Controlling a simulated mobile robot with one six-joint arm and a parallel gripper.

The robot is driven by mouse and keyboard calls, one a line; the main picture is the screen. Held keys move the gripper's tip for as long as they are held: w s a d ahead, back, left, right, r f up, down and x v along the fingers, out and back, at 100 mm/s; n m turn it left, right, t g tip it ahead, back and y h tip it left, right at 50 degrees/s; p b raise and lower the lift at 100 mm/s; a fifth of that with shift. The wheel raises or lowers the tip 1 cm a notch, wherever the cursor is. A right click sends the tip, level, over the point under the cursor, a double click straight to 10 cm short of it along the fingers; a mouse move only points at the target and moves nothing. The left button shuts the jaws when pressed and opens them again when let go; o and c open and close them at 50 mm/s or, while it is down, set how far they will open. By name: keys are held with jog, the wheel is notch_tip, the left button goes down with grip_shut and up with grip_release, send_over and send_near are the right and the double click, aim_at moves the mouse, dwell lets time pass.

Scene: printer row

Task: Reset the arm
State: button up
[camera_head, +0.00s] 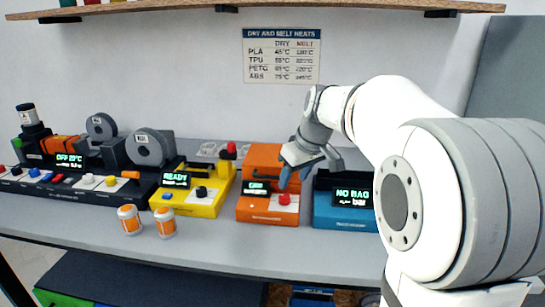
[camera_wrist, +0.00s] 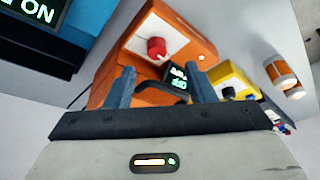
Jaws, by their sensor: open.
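My gripper (camera_head: 296,168) hangs from my white and grey arm over the orange machine (camera_head: 258,211) in the head view. Its two blue-grey fingers (camera_wrist: 164,88) stand apart in the wrist view, with nothing held between them. The orange machine also shows in the wrist view (camera_wrist: 186,37), beyond the fingers, with a red knob (camera_wrist: 157,48) and a small display. In the head view the fingers overlap the machine's front panel near the red knob (camera_head: 284,199); I cannot tell whether they touch it.
A yellow machine (camera_head: 205,204) reading READY stands left of the orange one. A blue machine (camera_head: 338,215) reading NO BAG stands right. Two orange-and-white jars (camera_head: 129,220) stand on the bench's front part. A dark console (camera_head: 85,196) fills the left. A shelf (camera_head: 265,6) hangs above.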

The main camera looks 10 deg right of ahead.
jog(key=s+a+r+m+g+h+p, duration=0.1)
jog(key=s+m+p, duration=0.4)
jog(key=s+p, duration=0.7)
jog(key=s+a+r+h, duration=0.1)
jog(key=s, duration=1.2)
